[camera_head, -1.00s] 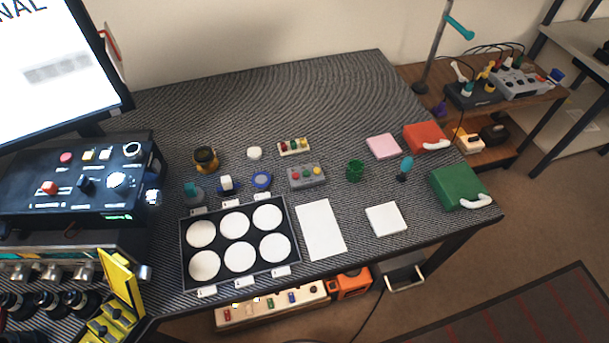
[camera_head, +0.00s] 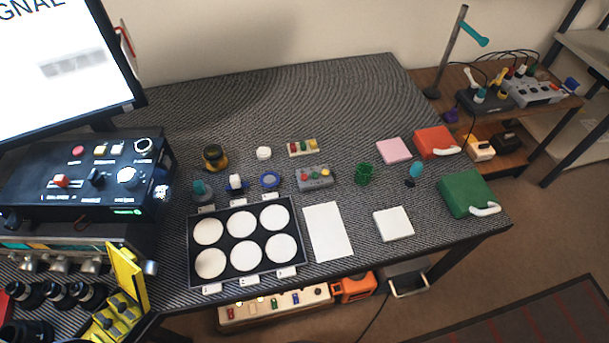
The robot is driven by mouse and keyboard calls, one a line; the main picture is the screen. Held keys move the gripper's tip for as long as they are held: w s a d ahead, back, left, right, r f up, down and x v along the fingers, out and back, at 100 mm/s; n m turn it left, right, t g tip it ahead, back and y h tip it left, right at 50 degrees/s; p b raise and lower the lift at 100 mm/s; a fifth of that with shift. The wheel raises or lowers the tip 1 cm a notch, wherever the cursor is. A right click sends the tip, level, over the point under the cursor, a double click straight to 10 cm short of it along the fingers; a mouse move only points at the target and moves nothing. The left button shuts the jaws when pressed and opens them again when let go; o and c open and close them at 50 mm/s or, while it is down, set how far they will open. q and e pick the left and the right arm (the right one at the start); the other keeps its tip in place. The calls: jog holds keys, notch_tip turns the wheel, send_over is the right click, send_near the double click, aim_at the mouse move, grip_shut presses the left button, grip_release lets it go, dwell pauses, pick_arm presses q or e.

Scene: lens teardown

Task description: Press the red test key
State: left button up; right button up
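Several red controls are in view, and I cannot tell from the picture which is the test key. A grey box (camera_head: 314,178) with small coloured buttons, red among them, sits mid-table behind a white sheet. A pale strip (camera_head: 302,148) with red, green and yellow pieces lies just behind it. The black console (camera_head: 75,188) at the left carries a round red button (camera_head: 78,150) and a red switch (camera_head: 61,181). Neither of my grippers is in view, and nothing touches these controls.
A black tray (camera_head: 224,245) with several white discs lies at the front. A white sheet (camera_head: 328,231), white pad (camera_head: 393,224), pink pad (camera_head: 394,151), red case (camera_head: 434,141) and green case (camera_head: 466,193) lie to the right. The table's back (camera_head: 270,100) is clear.

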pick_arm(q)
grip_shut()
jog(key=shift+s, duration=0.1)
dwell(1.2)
